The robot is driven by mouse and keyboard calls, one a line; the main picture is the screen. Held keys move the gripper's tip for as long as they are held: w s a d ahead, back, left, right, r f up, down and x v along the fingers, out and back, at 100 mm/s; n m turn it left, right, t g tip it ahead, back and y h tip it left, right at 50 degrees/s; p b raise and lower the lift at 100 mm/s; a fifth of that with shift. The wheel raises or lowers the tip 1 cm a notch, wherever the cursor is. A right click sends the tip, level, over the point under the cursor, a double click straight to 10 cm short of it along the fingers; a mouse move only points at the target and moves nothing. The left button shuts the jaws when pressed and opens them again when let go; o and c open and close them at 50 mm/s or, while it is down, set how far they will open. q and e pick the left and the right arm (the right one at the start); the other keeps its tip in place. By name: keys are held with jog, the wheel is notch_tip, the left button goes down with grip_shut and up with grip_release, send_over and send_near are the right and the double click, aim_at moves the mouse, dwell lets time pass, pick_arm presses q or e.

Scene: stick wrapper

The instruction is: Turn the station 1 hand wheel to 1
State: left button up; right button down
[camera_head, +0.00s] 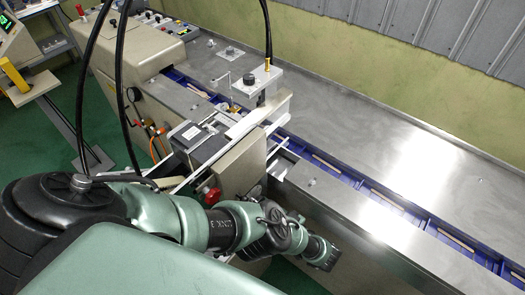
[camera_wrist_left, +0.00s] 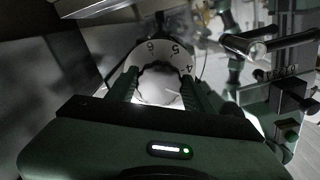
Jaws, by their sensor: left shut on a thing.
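The hand wheel (camera_wrist_left: 158,68) shows in the left wrist view as a dark scalloped rim around a pale centre. A white dial ring (camera_wrist_left: 134,59) behind it carries the numbers 6, 5 and 4 along its top and right. My left gripper (camera_wrist_left: 160,90) has one finger on each side of the wheel and is shut on it. In the head view my left arm reaches down to the machine's near side, with the left gripper (camera_head: 318,253) low at the front. The wheel is hidden there. My right gripper is not in view.
A metal rod (camera_wrist_left: 270,43) juts out right of the wheel. In the head view, a steel machine bed (camera_head: 385,150) with a blue channel (camera_head: 385,195) runs to the right. A red knob (camera_head: 211,195) sits close above my arm. Black cables hang at left.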

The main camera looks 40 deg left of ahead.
pick_arm(q)
jog(key=m, duration=1.6)
jog(key=r+m, duration=0.1)
jog(key=m, duration=0.7)
jog(key=shift+w+a+r+m, duration=0.1)
jog(key=shift+a+m, duration=0.2)
dwell(0.4)
jog(key=o, duration=1.4)
jog(key=shift+c, duration=0.2)
jog(key=shift+a, duration=0.1)
